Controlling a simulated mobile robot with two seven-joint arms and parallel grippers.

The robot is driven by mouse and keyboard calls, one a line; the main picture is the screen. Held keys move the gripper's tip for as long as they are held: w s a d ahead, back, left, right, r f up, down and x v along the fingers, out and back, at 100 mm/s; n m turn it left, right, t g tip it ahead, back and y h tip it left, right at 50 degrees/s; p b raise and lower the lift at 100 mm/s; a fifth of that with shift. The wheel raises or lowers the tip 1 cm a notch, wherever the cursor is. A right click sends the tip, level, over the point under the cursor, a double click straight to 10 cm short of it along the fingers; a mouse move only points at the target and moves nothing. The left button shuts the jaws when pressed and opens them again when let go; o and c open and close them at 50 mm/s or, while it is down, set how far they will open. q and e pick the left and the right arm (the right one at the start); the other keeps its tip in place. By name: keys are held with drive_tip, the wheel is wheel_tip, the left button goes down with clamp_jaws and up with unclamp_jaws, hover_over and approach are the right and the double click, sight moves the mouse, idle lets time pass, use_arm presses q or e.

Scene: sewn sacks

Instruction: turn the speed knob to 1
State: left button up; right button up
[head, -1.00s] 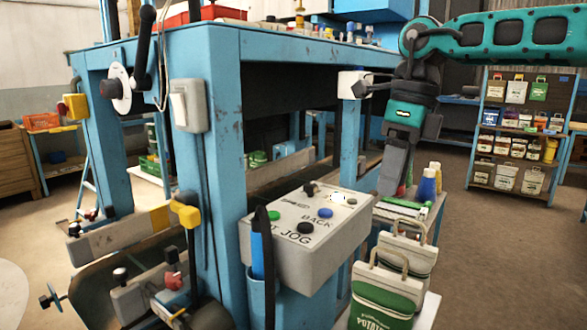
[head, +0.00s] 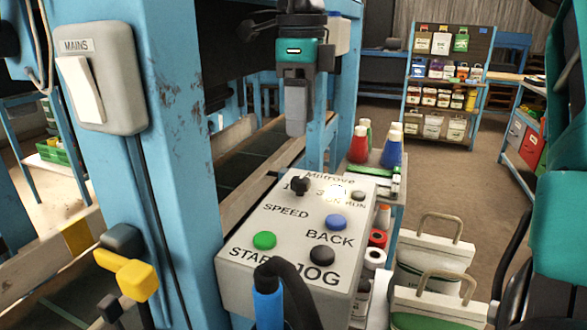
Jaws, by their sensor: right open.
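The speed knob (head: 299,186) is a small black knob on the sloping top of a light grey control box (head: 232,262), above the printed word SPEED. A scale shows around it, with a 1 partly legible at its left. Its exact pointing is too small to tell. My right gripper (head: 296,128) hangs fingers-down above and behind the knob, apart from it and the box. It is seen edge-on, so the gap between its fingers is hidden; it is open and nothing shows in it. My left gripper is not in view.
The box also carries a green START button (head: 264,240), blue BACK button (head: 335,222), black JOG button (head: 322,254) and a glowing lamp (head: 336,192). A blue post (head: 178,170) stands left. A black-and-blue handle (head: 268,300) rises in front.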

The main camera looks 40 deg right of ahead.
sight(300, 179)
wheel_tip(300, 179, down, 9)
drive_tip(key=shift+f+b, duration=0.2)
drive_tip(key=shift+b, duration=0.35)
drive_tip(key=shift+f, duration=0.5)
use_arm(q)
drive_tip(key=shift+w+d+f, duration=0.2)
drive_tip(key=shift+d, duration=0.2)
use_arm(e)
drive_tip(key=c, duration=1)
drive_tip(key=shift+c, duration=0.2)
